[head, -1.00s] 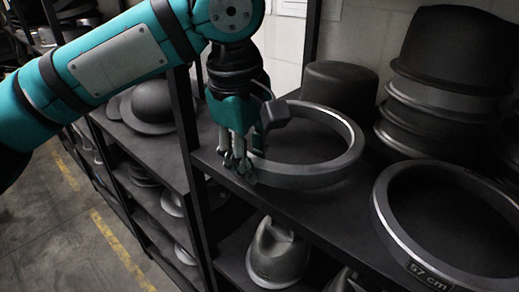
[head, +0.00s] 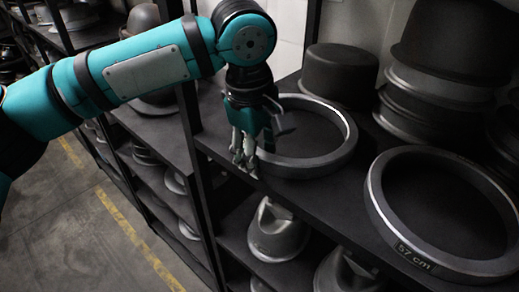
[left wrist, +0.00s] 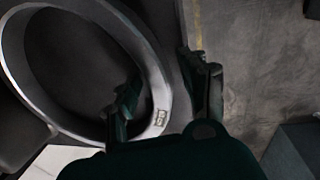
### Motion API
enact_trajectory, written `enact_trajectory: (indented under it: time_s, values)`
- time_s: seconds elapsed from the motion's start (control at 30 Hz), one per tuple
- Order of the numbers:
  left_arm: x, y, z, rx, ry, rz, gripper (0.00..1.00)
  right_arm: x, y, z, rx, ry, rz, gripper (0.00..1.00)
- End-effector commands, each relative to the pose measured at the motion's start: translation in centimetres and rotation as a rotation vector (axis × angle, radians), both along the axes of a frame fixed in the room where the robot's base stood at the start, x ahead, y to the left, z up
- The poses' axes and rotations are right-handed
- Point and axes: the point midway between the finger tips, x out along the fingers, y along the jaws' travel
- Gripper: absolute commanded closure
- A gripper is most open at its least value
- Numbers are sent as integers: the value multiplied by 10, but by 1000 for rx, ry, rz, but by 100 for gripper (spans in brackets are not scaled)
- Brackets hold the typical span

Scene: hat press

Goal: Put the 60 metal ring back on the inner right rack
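The 60 metal ring (head: 336,158) is a wide grey band lying on the rack shelf, in front of a dark round block. My left gripper (head: 256,150) is at the ring's left edge. In the left wrist view the ring (left wrist: 153,70) passes between the spread fingers of the left gripper (left wrist: 163,98). One finger is over the inside of the ring and the other is outside it. A small label, too small to read surely, shows on the rim near the fingers. My right gripper is not in view.
A second ring (head: 383,224), marked 57 cm, lies on the shelf to the right. A dark block (head: 340,76) and stacked hat forms (head: 440,85) stand behind. A dark rack post (head: 189,75) rises left of the gripper. Metal hat forms (head: 277,235) sit on the shelf below.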

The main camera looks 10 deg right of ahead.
Motion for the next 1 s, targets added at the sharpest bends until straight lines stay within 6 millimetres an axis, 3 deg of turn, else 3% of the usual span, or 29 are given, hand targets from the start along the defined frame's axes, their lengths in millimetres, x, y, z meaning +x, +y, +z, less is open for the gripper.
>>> enact_trajectory:
  time_s: [0.27,0.7,1.0]
  values:
    - [0,0,3,0,-1,0,56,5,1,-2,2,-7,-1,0]
    - [-7,7,64,-2,-1,0,56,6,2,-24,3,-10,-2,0]
    - [-9,8,75,-1,1,-1,56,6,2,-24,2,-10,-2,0]
